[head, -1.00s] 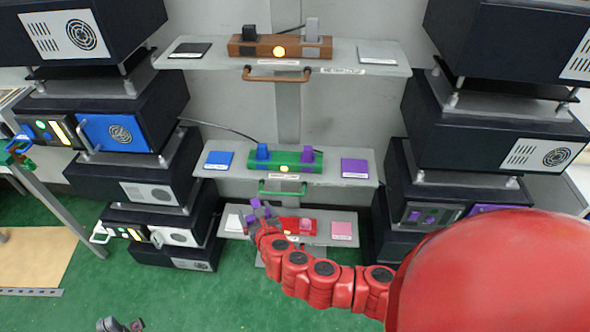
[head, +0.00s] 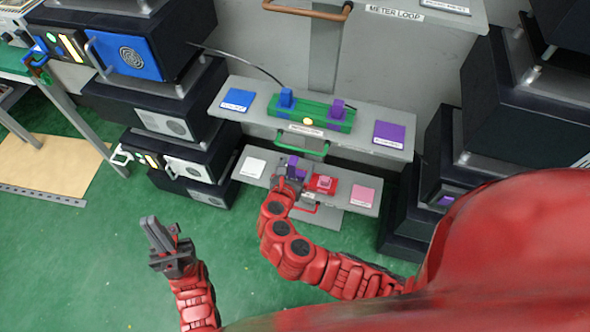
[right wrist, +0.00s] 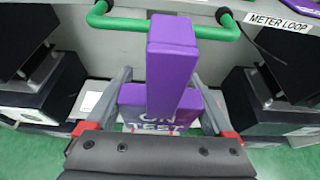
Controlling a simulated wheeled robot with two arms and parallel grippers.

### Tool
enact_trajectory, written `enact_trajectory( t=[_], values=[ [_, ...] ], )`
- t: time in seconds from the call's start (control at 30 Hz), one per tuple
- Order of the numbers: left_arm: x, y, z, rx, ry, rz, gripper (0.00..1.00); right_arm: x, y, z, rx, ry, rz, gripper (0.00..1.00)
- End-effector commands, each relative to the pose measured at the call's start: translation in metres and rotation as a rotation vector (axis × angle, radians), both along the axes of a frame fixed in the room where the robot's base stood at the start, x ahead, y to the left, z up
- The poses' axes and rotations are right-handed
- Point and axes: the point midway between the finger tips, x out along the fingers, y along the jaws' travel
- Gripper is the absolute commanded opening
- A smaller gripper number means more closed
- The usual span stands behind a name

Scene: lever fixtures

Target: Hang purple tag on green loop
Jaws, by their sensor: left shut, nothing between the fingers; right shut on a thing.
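The purple tag (right wrist: 172,70) fills the middle of the right wrist view, with "ON TEST" lettered on its lower plate. The green loop (head: 301,147) hangs under that shelf's front edge. In the right wrist view the green loop (right wrist: 120,23) runs behind the tag's upper bar, which hides its middle; whether they touch cannot be told. My left gripper (head: 160,238) is shut and empty, at the lower left over the floor.
The middle shelf (head: 365,140) carries a green block with blue and purple levers. The lower shelf (head: 250,168) holds a red block close to my right gripper. Dark cabinets stack on both sides. A brown loop (head: 305,10) is above. Green floor is open at lower left.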

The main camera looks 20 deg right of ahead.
Motion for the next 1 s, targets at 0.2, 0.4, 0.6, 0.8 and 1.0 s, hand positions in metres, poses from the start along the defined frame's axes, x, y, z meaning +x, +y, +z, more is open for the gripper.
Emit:
enact_trajectory(
  t=[0.2,0.4,0.6,0.8,1.0],
  values=[
    [0.000,0.000,-0.001,0.000,0.000,0.000,0.00,0.017,-0.011,0.001,0.003,-0.003,-0.001,0.32],
    [0.000,0.000,-0.003,0.000,0.000,0.000,0.00,0.031,-0.021,0.000,0.001,-0.002,-0.001,0.32],
    [0.000,0.000,-0.005,0.000,0.000,0.000,0.00,0.045,-0.031,0.000,0.001,-0.002,-0.003,0.32],
    [0.000,0.000,-0.008,0.000,0.000,0.000,0.00,0.048,-0.031,-0.009,0.000,-0.001,0.004,0.32],
    [0.000,0.000,-0.009,0.000,0.000,0.000,0.00,0.048,-0.031,-0.013,0.001,-0.002,0.003,0.32]
  ],
)
